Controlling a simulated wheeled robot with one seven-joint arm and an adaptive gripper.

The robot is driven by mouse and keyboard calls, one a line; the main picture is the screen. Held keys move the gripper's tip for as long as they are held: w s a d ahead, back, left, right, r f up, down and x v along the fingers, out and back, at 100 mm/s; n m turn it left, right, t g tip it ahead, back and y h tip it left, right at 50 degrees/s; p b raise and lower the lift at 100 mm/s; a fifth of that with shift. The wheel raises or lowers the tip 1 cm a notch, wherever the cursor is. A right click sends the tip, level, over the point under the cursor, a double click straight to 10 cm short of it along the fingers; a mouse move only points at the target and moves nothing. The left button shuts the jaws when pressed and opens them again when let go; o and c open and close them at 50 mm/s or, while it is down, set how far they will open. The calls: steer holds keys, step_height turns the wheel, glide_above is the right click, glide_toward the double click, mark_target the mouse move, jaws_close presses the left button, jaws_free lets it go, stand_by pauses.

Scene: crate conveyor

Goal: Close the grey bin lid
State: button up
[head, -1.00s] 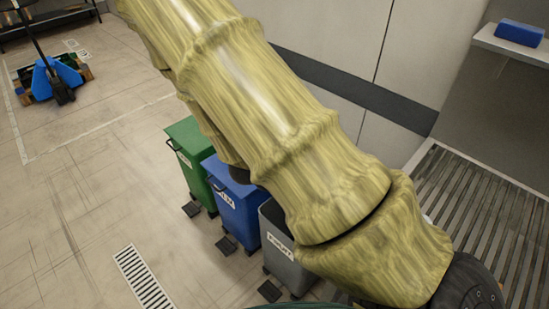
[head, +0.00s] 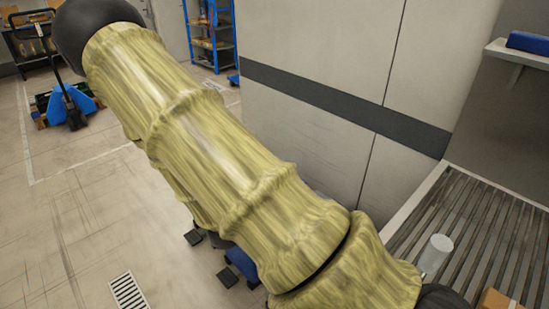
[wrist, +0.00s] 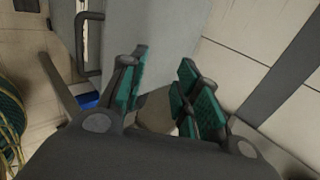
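In the wrist view my gripper (wrist: 164,62) is open, with a gap between its teal-padded fingers and nothing held. A flat grey panel with a dark bar handle (wrist: 88,45) at its left edge stands just beyond the fingertips. It looks like the grey bin's lid, but I cannot tell how far open it is, nor whether a finger touches it. In the head view my arm hides the grey bin and my gripper. Part of the blue bin (head: 241,263) shows below the arm, and a patch of blue (wrist: 87,100) shows in the wrist view.
A roller conveyor (head: 470,215) runs along the right, with a pale cylinder (head: 437,253) and a cardboard box (head: 500,301) on it. A wall (head: 320,140) stands behind the bins. The floor (head: 80,220) at left is clear up to a blue pallet truck (head: 65,105).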

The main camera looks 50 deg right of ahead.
steer(key=shift+a, duration=0.1)
steer(key=v, duration=1.2)
stand_by(0.5)
steer(key=s+a+f+n+t+y, duration=0.1)
steer(key=s+f+n+y, duration=0.1)
steer(key=f+n, duration=0.7)
steer(key=s+a+f+n+t+y, duration=0.1)
steer(key=s+a+f+n+y, duration=0.1)
steer(key=f+n, duration=0.7)
steer(key=s+a+f+n+y, duration=0.2)
steer(key=s+a+f+n, duration=0.2)
steer(key=s+n, duration=0.3)
steer(key=s+a+f+n+g+y+p, duration=0.1)
steer(key=s+a+f+n+y, duration=0.2)
steer(key=n, duration=0.8)
steer(key=s+a, duration=0.2)
steer(key=s, duration=0.2)
steer(key=shift+f+g+y, duration=0.3)
steer(key=shift+f, duration=0.1)
steer(key=shift+a, duration=0.15)
